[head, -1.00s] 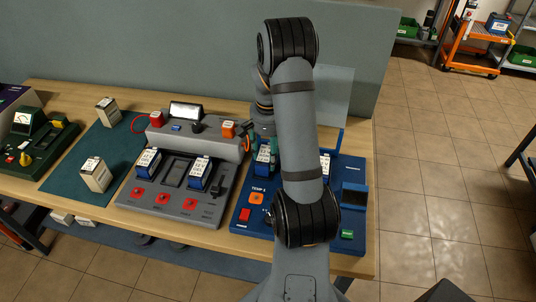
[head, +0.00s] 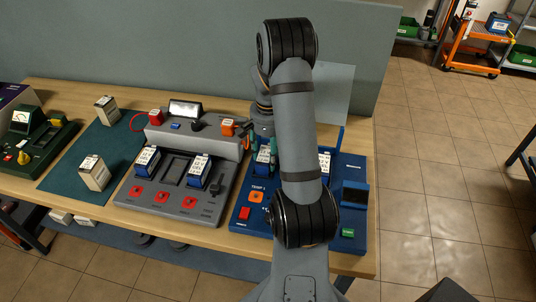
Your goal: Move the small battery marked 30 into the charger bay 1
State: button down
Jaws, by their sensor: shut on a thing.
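My gripper (head: 263,145) points down over the back left of a blue unit (head: 236,214) marked TEMP 1. It is shut on a small blue-and-white battery (head: 263,162), partly hidden by my arm. I cannot read its number. A grey multi-bay unit (head: 206,214) stands to the left, with red buttons along its front. Small batteries stand in its left bay (head: 147,161) and right bay (head: 199,168); its middle bay (head: 174,170) is empty. Bay numbers are too small to read. Another small battery (head: 324,162) stands on the blue unit right of my arm.
Two pale box-shaped batteries (head: 94,174) (head: 106,109) stand on a teal mat (head: 65,175) at left. A green meter unit (head: 45,152) is farther left. A grey panel backs the table. A raised rear housing (head: 205,138) with a display stands behind the grey bays.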

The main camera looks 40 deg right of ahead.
aim_at(268, 154)
jog(key=c, duration=1.1)
grip_release()
jog(key=shift+f, duration=0.1)
notch_tip(268, 154, up, 11)
jog(key=p, duration=0.8)
notch_tip(268, 154, down, 10)
jog(key=b, duration=0.7)
jog(key=shift+f, duration=0.1)
